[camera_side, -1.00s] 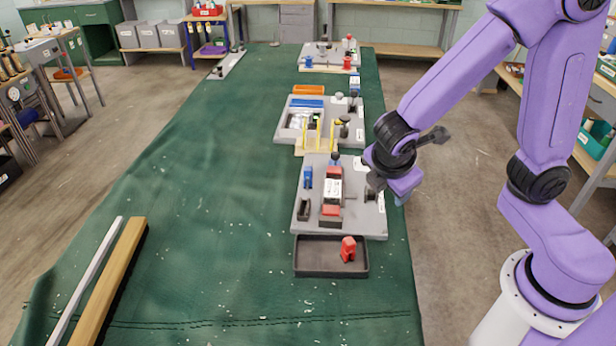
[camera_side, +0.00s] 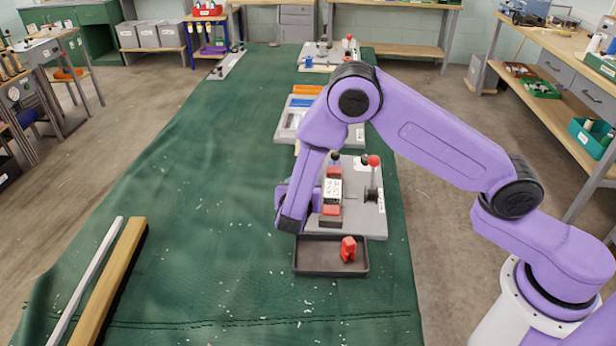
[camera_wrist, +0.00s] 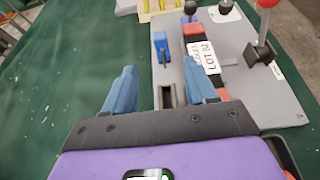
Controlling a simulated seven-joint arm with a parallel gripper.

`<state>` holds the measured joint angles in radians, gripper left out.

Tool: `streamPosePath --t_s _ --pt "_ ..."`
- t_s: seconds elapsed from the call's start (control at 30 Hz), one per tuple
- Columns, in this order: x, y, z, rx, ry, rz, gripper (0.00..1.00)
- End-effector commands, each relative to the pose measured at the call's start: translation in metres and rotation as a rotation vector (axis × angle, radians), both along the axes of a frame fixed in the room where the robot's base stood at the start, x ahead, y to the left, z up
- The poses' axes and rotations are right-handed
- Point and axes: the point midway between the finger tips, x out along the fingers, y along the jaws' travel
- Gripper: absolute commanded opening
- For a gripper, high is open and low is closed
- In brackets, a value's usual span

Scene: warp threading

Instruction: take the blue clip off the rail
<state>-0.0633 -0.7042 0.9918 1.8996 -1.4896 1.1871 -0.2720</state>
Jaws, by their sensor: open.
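The blue clip (camera_wrist: 161,44) stands near the left edge of the grey plate (camera_wrist: 272,95) in the wrist view; my arm hides it in the side view. I cannot tell how it is held at its base. My gripper (camera_wrist: 160,70) is open and empty, its two blue fingers apart, with the clip beyond the gap between their tips. A dark slotted block (camera_wrist: 167,96) shows between the fingers. A row of red blocks (camera_side: 331,210) and a white labelled block (camera_side: 332,190) lies right of the clip on the plate.
A red-knobbed lever (camera_side: 374,175) stands upright on the plate's right side. A dark tray (camera_side: 316,268) holding a red clip (camera_side: 348,249) lies in front.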

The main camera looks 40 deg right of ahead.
Motion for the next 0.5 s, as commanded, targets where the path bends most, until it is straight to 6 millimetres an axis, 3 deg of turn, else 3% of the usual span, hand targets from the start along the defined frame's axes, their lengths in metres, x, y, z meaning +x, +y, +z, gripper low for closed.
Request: streamPosePath --t_s 0.5 --pt "0.060 -0.062 -0.036 0.001 0.001 -0.005 0.56"
